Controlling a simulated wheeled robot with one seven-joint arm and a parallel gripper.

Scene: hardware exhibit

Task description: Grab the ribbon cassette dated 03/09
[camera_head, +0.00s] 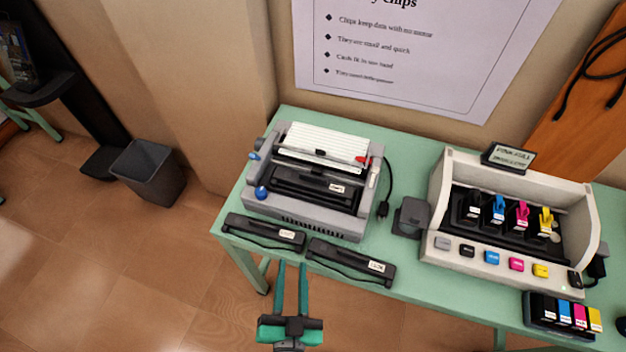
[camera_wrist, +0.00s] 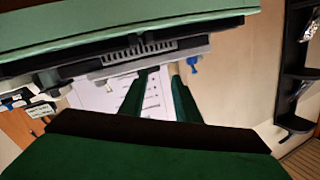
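Two black ribbon cassettes with small white labels lie along the table's front edge, a left one (camera_head: 256,228) and a right one (camera_head: 343,257). A third black cassette (camera_head: 300,186) with a label sits inside the grey printer (camera_head: 300,217). The label dates are too small to read, so I cannot tell which one says 03/09. My gripper (camera_head: 292,268) is in front of the table edge, near the gap between the two front cassettes. Its green fingers are apart with nothing between them. They also show in the wrist view (camera_wrist: 162,72), with the printer (camera_wrist: 150,52) beyond.
The green table (camera_head: 405,277) also bears an ink-cartridge printer (camera_head: 455,254) at right and a tray of colour cartridges (camera_head: 540,320). A grey box with a cable (camera_head: 410,217) stands between the printers. A bin (camera_head: 148,175) is on the floor at left.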

